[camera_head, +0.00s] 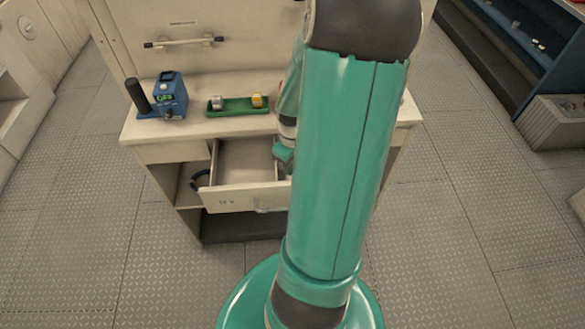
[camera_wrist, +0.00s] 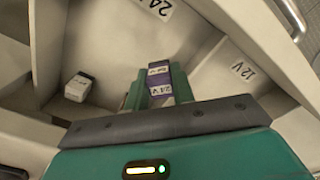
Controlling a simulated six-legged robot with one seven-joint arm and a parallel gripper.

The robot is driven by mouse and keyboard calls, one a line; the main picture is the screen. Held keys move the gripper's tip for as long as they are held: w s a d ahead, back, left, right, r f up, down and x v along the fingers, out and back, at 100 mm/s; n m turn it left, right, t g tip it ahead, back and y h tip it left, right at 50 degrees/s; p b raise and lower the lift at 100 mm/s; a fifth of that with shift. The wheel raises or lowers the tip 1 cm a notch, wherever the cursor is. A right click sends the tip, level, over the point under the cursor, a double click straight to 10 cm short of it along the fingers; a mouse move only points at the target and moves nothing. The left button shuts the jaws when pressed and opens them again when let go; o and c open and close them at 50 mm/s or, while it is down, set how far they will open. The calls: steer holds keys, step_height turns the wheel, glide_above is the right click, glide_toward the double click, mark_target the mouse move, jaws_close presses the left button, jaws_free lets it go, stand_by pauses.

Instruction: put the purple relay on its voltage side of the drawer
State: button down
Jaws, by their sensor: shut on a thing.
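The purple relay (camera_wrist: 159,80) shows in the wrist view with white labels that read 24 V. My gripper (camera_wrist: 158,92) is shut on it, over the inside of the open drawer. The drawer (camera_head: 247,163) stands pulled out of the cabinet in the head view, where my arm hides its right part. In the wrist view a 24 V label (camera_wrist: 160,8) is at the top of the drawer and a 12 V label (camera_wrist: 243,70) is at the right. I cannot tell whether the relay touches the drawer.
A pale relay with a dark top (camera_wrist: 78,87) sits in the drawer's left part. On the counter stand a blue tester (camera_head: 170,97) and a green tray (camera_head: 238,112) holding a pale relay (camera_head: 217,102) and a yellow one (camera_head: 257,100). The drawer walls are close to my gripper.

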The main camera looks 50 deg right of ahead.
steer(key=shift+d+f, duration=0.1)
steer(key=shift+f, duration=1.55)
steer(key=shift+f, duration=0.1)
steer(key=c, duration=1.2)
jaws_free()
